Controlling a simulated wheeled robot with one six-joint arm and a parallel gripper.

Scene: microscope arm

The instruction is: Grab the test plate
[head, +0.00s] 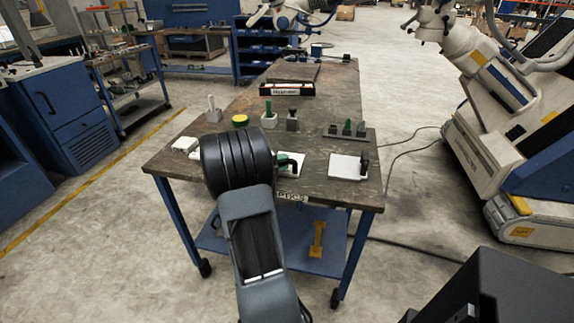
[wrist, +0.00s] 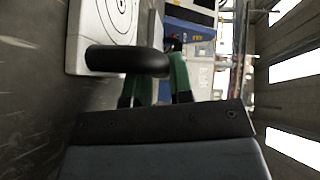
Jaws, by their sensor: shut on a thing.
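The test plate (wrist: 98,28) is a white plate with printed black rings, at the upper left of the wrist view, with a thick black handle (wrist: 125,60). My gripper (wrist: 163,82) has green fingers closed at this handle; the exact contact is partly hidden behind it. In the head view, the white plate (head: 300,164) lies at the near edge of the bench, partly hidden by my arm. My gripper's green fingers (head: 286,161) show just over it. I cannot tell whether the plate is lifted off the bench.
Another white plate with a dark handle (head: 347,166) lies to the right on the bench (head: 230,108). A rack with green-topped pieces (head: 346,131), a yellow round pot (head: 240,120) and small holders stand behind. A white block (head: 185,144) lies at left.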

